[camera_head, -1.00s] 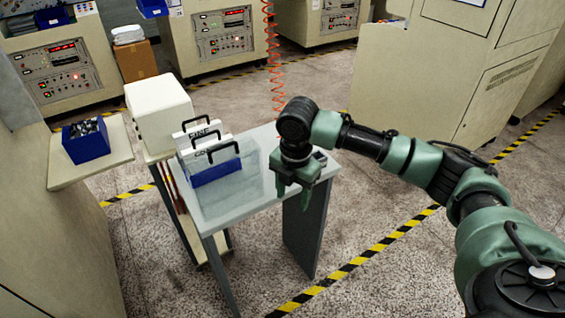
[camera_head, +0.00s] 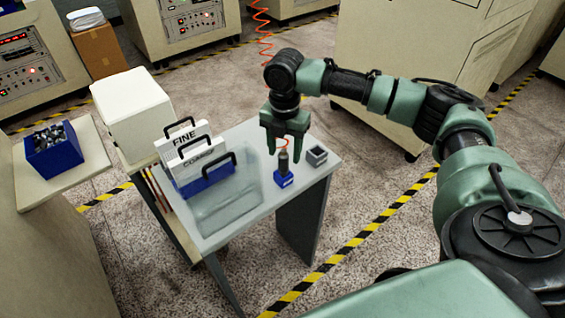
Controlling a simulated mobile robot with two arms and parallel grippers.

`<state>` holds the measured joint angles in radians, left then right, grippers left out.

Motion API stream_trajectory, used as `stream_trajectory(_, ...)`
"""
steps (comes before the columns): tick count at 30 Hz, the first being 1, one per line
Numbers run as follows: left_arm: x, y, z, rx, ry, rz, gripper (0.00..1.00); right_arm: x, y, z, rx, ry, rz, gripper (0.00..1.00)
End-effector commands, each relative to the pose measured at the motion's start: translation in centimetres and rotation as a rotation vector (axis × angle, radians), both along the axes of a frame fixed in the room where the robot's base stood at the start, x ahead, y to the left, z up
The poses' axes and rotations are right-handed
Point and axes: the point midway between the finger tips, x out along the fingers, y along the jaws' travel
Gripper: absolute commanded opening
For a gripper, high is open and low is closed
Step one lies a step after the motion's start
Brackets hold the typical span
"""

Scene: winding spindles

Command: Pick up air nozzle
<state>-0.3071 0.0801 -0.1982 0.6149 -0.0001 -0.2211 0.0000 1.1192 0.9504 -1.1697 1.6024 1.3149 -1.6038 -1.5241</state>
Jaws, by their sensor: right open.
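The air nozzle (camera_head: 283,162) is a small dark upright piece standing in a blue holder (camera_head: 284,179) on the grey table (camera_head: 232,226). A bit of red-orange hose shows at its top. My right gripper (camera_head: 284,150) points down, open, right above the nozzle. My left gripper is not in view.
A small grey square box (camera_head: 316,156) stands close right of the holder. Boards marked FINE and COARSE sit in a blue rack (camera_head: 205,181) to the left. A white box (camera_head: 133,105) and a blue bin (camera_head: 54,152) stand further left.

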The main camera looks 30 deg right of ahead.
Motion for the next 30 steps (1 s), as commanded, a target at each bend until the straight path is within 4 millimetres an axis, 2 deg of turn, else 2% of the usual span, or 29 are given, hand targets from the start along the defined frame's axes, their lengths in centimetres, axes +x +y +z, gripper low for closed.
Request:
stream_trajectory(4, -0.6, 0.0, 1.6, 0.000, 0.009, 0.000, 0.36, -0.1, 0.2, -2.0, 0.000, 0.004, 0.000, 0.52)
stream_trajectory(9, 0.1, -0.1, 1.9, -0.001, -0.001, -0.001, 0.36, 0.0, 0.2, -4.0, 0.001, 0.001, 0.000, 0.52)
stream_trajectory(17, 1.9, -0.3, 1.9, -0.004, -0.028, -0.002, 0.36, 0.0, 0.2, -4.3, 0.000, 0.000, 0.001, 0.52)
stream_trajectory(21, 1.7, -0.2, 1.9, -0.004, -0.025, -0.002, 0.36, 0.0, 0.2, -4.3, 0.000, 0.000, 0.001, 0.13)
stream_trajectory(23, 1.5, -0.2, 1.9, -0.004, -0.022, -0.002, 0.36, 0.0, 0.2, -4.3, 0.001, -0.001, 0.001, 0.00)
stream_trajectory(30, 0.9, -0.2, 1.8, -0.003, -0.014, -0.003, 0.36, 0.1, 0.2, -4.3, 0.001, -0.001, 0.001, 0.00)
